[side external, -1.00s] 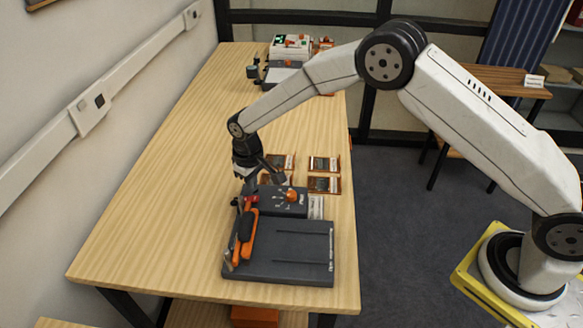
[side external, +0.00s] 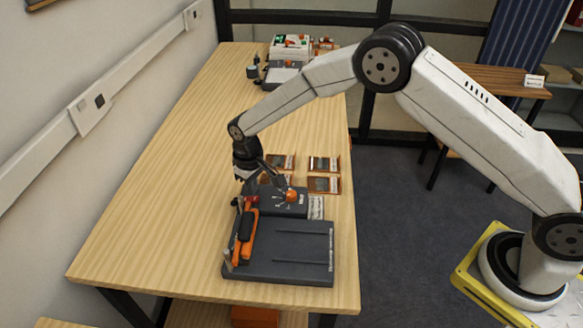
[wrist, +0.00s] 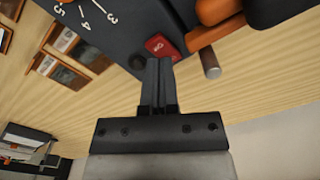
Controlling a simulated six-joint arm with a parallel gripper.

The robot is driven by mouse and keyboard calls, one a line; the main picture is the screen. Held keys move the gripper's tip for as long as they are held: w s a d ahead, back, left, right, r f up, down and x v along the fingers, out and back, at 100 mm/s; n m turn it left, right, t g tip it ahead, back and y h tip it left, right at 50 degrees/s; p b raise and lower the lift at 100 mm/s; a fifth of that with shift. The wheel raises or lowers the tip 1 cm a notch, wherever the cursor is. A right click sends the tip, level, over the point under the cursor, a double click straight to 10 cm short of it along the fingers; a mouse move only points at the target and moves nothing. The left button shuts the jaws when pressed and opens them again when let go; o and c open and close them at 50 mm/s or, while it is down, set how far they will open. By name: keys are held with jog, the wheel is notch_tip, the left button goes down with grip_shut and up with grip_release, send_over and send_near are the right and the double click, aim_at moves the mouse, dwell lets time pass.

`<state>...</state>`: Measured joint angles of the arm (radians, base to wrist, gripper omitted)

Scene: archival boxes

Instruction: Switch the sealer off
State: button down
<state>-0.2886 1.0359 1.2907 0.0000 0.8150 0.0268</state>
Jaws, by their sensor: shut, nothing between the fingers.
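The sealer (side external: 285,262) is a dark grey unit on the near part of the wooden table. It has an orange and black lever arm on its left and an orange dial knob (side external: 290,195) on its rear housing. A red switch (wrist: 160,46) with white lettering sits on that housing in the wrist view, near the dial numbers. My gripper (wrist: 158,62) is shut and empty, with its fingertips right at the lower edge of the red switch. Whether they touch it, I cannot tell. In the side view my gripper (side external: 248,190) is over the housing's left rear.
Several small framed items (side external: 323,164) lie behind the sealer. Another machine (side external: 290,48) stands at the far end of the table. A wall rail with a socket (side external: 88,110) runs along the left. The left middle of the table is clear.

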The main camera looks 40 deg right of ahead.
aim_at(258, 197)
jog(key=shift+f, duration=1.2)
dwell(1.1)
jog(key=shift+r, duration=0.15)
jog(key=shift+r, duration=3.35)
jog(key=shift+s+d+r, duration=0.3)
jog(key=shift+d+r, duration=0.1)
jog(key=shift+d, duration=0.05)
jog(key=s+d+r+m+t, duration=0.1)
jog(key=s+d+r, duration=0.1)
jog(key=s+d, duration=0.3)
jog(key=s+d+r+m, duration=0.1)
jog(key=s+d+r, duration=0.2)
jog(key=s, duration=0.8)
jog(key=s+d+r+m+t, duration=0.1)
jog(key=s+d+r, duration=0.1)
jog(key=s+d, duration=0.5)
jog(key=shift+s+r+t, duration=0.2)
jog(key=shift+s+t, duration=0.1)
jog(key=shift+s, duration=0.55)
